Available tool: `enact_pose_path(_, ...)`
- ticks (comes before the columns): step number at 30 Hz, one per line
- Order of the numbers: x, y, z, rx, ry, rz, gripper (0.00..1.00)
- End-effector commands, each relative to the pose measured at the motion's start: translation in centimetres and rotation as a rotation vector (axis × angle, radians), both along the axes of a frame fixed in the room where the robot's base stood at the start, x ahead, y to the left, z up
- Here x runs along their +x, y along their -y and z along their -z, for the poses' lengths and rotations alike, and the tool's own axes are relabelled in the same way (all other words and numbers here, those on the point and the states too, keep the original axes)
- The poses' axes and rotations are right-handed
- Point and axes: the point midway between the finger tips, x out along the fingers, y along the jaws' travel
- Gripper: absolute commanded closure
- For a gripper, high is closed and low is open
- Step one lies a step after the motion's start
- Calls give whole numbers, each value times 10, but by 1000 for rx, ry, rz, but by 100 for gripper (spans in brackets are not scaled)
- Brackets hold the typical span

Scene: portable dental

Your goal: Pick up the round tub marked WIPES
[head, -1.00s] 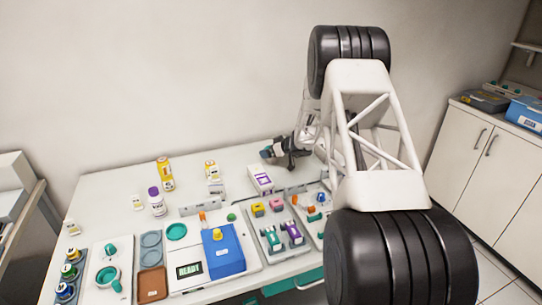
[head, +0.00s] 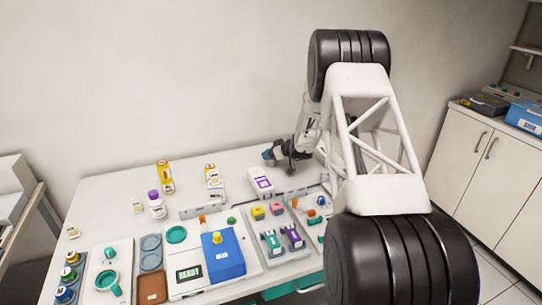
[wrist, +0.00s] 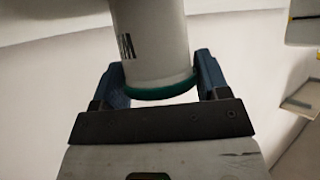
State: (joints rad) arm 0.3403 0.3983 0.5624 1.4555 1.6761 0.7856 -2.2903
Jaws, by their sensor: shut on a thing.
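In the wrist view a white round tub (wrist: 155,40) with a dark green rim (wrist: 162,90) sits between the two blue fingers of my gripper (wrist: 160,75). Only part of its dark lettering shows, upside down, and it fits the start of WIPES. The fingers touch its sides and are shut on it. Its far end runs out of the top of the picture. In the head view my gripper (head: 272,155) is small and dark at the back of the table, and I cannot make out the tub there.
A white box with a purple label (head: 261,182) stands in front of my gripper. Yellow bottles (head: 166,178) and a purple-capped bottle (head: 156,204) stand to the left. A blue block (head: 223,257) and trays of small parts (head: 290,240) fill the table front. The back left is clear.

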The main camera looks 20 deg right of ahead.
Motion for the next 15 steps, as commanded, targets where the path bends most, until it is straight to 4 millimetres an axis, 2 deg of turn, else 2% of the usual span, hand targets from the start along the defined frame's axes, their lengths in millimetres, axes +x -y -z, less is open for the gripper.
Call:
enact_pose_path(8,0,0,-19,-1,2,0,57)
enact_pose_path(15,0,0,-52,-1,3,-1,57)
